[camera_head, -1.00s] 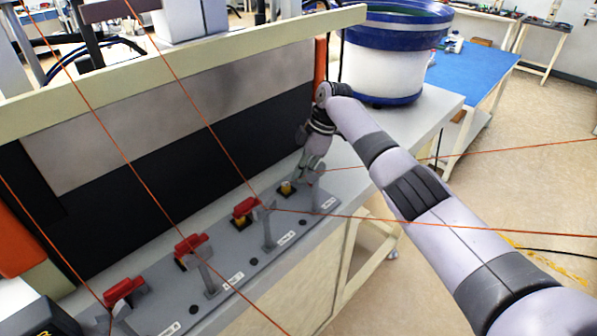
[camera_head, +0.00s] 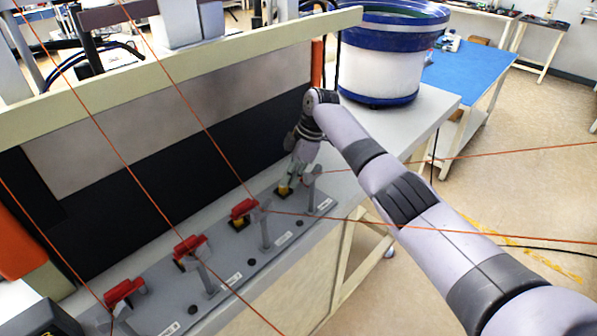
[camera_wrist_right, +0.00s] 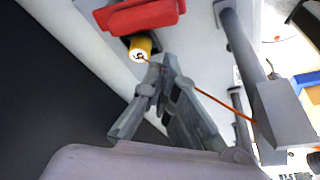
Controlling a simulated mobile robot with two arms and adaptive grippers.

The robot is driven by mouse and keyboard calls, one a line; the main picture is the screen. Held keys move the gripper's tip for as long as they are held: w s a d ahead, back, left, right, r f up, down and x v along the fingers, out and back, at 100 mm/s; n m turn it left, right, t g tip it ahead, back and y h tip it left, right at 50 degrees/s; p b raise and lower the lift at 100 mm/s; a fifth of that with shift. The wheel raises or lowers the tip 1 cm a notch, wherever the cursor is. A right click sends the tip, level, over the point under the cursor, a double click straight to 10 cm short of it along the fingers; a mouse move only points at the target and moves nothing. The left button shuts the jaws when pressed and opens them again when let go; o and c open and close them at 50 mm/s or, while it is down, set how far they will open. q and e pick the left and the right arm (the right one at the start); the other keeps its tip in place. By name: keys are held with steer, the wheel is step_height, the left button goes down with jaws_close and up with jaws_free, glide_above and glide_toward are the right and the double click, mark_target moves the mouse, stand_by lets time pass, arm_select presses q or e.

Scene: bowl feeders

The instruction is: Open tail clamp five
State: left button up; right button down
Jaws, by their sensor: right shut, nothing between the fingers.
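A row of clamps stands on a grey plate (camera_head: 160,300). Three of them show red bars: a near one (camera_head: 123,291), a middle one (camera_head: 189,246) and a farther one (camera_head: 244,208). At the far end is a yellow piece (camera_head: 284,190) on a black pad beside a grey post (camera_head: 312,188); no red bar shows there. My right gripper (camera_head: 295,177) is shut and empty, just above this far station. In the right wrist view its fingers (camera_wrist_right: 160,75) are near a red bar (camera_wrist_right: 140,16) with a yellow cylinder (camera_wrist_right: 140,48). I cannot read the clamp numbers.
A dark and grey panel (camera_head: 170,190) rises behind the clamps. A white and blue bowl feeder (camera_head: 380,70) stands at the far end of the bench. A blue-topped table (camera_head: 465,70) is beyond. Thin orange lines cross the view. Open floor lies on the right.

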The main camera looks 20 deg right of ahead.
arm_select(q)
steer(key=f+b, duration=0.1)
steer(key=b, duration=0.1)
steer(key=f+b, duration=0.1)
steer(key=f, duration=0.1)
steer(key=shift+s+d+b, duration=0.1)
steer(key=shift+s+b, duration=0.25)
steer(key=shift+b, duration=0.05)
arm_select(e)
steer(key=a+v, duration=0.1)
steer(key=v, duration=0.9)
steer(key=shift+w+a+r, duration=0.2)
steer(key=shift+w, duration=0.1)
steer(key=shift+w+d, duration=0.1)
